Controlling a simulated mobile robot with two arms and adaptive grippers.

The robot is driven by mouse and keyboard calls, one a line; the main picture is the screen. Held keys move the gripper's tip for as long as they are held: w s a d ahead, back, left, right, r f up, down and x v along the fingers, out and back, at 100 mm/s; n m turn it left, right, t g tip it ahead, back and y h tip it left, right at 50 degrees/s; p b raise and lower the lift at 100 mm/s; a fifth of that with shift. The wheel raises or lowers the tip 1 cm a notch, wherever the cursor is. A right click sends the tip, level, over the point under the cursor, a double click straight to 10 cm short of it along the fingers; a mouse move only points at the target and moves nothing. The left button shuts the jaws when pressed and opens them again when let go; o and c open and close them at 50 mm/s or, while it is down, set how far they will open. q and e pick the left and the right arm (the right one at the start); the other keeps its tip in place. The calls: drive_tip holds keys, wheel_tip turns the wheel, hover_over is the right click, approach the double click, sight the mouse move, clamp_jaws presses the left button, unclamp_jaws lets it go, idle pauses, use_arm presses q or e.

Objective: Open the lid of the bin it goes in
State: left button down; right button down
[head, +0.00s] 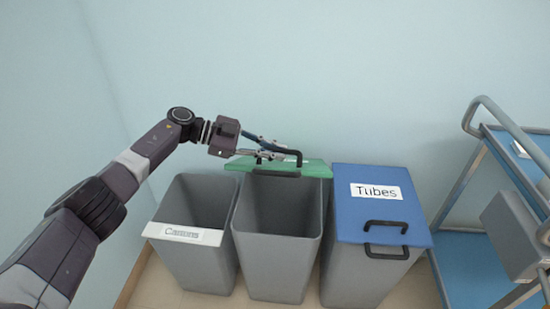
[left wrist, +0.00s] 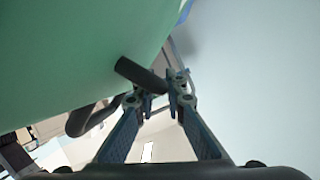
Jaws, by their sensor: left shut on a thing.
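The middle grey bin (head: 278,225) stands open, and its green lid (head: 315,169) is tilted up at the back. My left gripper (head: 282,153) is at the lid's upper edge, shut on the lid's black handle (head: 298,158). In the left wrist view the green lid (left wrist: 70,50) fills the upper left, and my left gripper (left wrist: 160,92) has its fingertips at the dark handle bar (left wrist: 140,74). The right bin has a blue lid (head: 350,215) labelled "Tubes", lying closed. The left grey bin (head: 195,255) is open, with a white "Cartons" strip (head: 184,233) at its front. My right gripper is out of view.
A trolley with blue shelves (head: 475,265) and a grey rail stands at the right, close to the blue-lidded bin. A pale wall (head: 330,80) is right behind the bins.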

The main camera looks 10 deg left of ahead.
use_arm(q)
drive_tip(key=shift+w+r, duration=0.2)
drive_tip(key=shift+r, duration=0.05)
drive_tip(key=c, duration=2.2)
unclamp_jaws()
drive_tip(key=shift+c, duration=0.2)
drive_tip(key=shift+a, duration=0.1)
drive_tip(key=v, duration=1.1)
drive_tip(key=shift+s+a+r, duration=0.15)
drive_tip(key=shift+a, duration=0.2)
drive_tip(key=shift+c, duration=0.4)
